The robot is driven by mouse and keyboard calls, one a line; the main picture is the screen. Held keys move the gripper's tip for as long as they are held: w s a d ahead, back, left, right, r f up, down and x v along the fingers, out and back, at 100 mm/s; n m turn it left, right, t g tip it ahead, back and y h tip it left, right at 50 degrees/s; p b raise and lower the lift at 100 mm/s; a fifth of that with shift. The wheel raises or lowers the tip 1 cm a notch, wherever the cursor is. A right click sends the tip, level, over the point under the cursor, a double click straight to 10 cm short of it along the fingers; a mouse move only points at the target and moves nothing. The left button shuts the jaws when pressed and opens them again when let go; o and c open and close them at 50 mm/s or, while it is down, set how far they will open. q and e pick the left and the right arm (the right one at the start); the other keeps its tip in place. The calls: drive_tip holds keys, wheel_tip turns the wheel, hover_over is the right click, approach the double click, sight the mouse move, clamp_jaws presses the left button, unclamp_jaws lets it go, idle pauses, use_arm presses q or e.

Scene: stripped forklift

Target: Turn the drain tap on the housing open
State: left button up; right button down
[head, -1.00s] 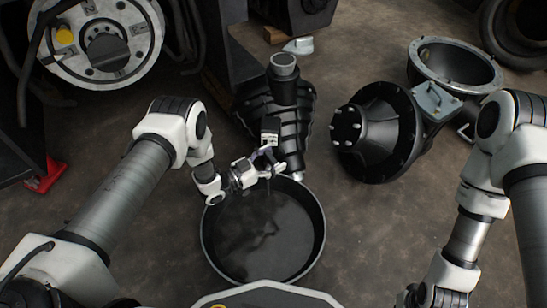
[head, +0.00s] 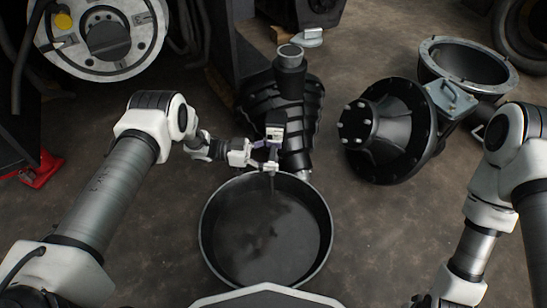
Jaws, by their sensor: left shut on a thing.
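The black ribbed housing (head: 295,115) lies on the floor at the centre of the head view, its neck pointing away from me. A small pale metal piece (head: 303,175) shows at its near lower end. My left gripper (head: 268,158) is shut at the housing's near left side, just above the pan's far rim. The thing in its jaws is small and mostly hidden by the fingers, so I cannot tell the drain tap's angle. My right arm comes in from the right, and its gripper is cut off at the bottom edge.
A round black pan (head: 205,237) sits below the housing, with a dark streak inside. A black flanged cone (head: 390,130) and an open bell casing (head: 465,62) lie to the right. A round plate (head: 98,35) stands at upper left. Bare floor lies between pan and right arm.

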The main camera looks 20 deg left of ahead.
idle(0.4)
use_arm(q)
drive_tip(key=o, duration=1.2)
drive_tip(key=shift+r, duration=0.1)
